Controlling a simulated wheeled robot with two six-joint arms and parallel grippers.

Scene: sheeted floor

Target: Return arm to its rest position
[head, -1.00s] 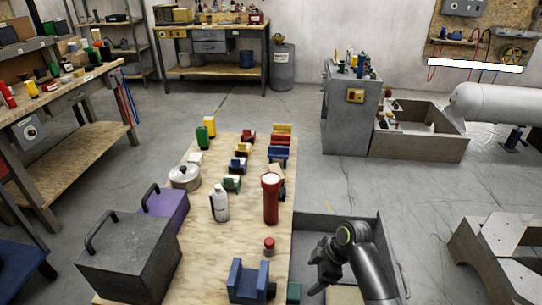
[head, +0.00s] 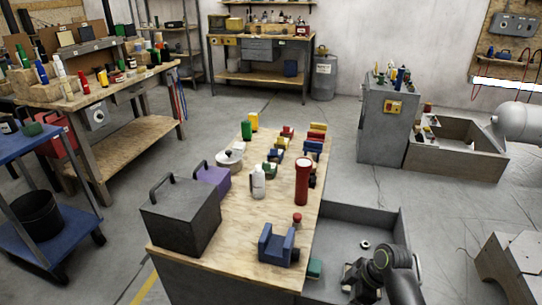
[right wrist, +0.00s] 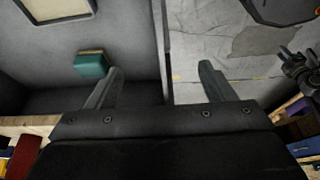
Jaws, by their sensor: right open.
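My right arm comes in at the lower right of the head view, over the grey open bin (head: 345,217) beside the wooden table. My right gripper (right wrist: 161,71) is open in the right wrist view, its two fingers wide apart with nothing between them. The bin's wall runs up the picture between the fingers. A green block (right wrist: 92,64) lies near the left finger, apart from it; it also shows in the head view (head: 314,268) beside the table's edge.
The wooden table (head: 240,250) holds a black toolbox (head: 180,222), a purple box (head: 212,182), a red cylinder (head: 302,182), a white bottle (head: 258,183) and a blue cradle (head: 276,245). A grey stand (head: 508,262) is at the right. Floor is clear between bin and stand.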

